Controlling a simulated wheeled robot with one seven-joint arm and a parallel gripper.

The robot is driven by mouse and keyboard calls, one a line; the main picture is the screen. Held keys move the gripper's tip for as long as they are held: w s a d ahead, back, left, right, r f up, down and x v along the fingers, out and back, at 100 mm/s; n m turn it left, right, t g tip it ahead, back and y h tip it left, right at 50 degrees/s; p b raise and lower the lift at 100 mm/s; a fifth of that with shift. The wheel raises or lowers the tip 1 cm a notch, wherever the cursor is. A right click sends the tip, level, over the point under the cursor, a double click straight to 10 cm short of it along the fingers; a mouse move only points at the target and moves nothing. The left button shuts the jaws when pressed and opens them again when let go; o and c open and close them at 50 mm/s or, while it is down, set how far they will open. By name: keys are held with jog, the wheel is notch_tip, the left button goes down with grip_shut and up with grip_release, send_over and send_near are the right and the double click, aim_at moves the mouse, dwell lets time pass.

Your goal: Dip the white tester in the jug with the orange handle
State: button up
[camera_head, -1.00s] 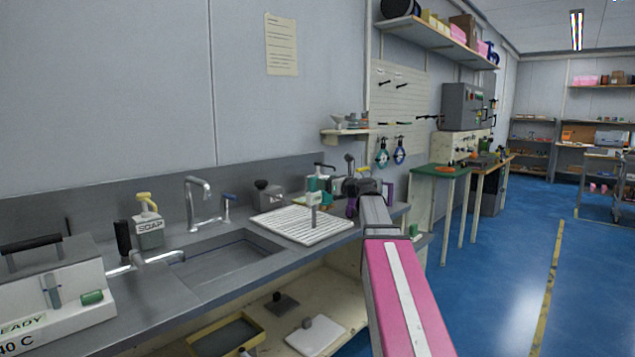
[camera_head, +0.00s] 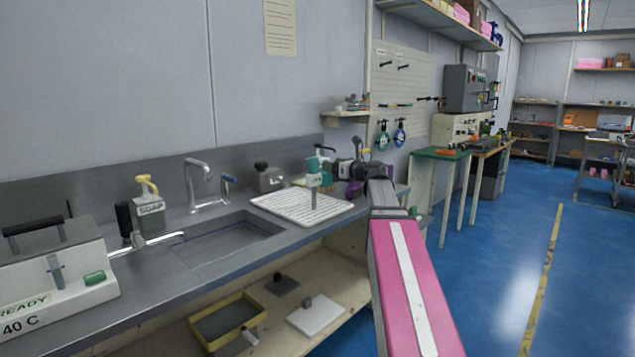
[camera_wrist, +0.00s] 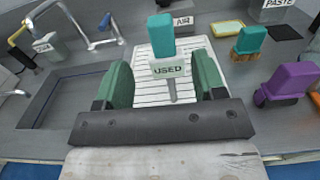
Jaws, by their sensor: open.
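My gripper (camera_wrist: 162,64) is open, its two green fingers apart in the wrist view. Between and beyond them, in line of sight, is an upright tool (camera_wrist: 168,68) with a teal top, a pale block labelled USED and a grey lower part. It also shows in the head view (camera_head: 313,180) over the white ribbed drying rack (camera_head: 335,209). The fingers do not visibly touch it. I cannot tell whether this is the white tester, or whether it stands on the rack. I cannot make out a jug with an orange handle.
A teal-handled brush (camera_wrist: 250,40) and a purple object (camera_wrist: 285,84) stand right of the rack. A lower shelf (camera_head: 275,318) holds trays.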

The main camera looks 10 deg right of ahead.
aim_at(317, 165)
jog(key=shift+o, duration=0.5)
jog(key=x, duration=0.3)
jog(key=f+x, duration=0.1)
jog(key=x, duration=0.6)
jog(key=shift+w+f, duration=0.15)
jog(key=shift+f, duration=0.1)
grip_shut()
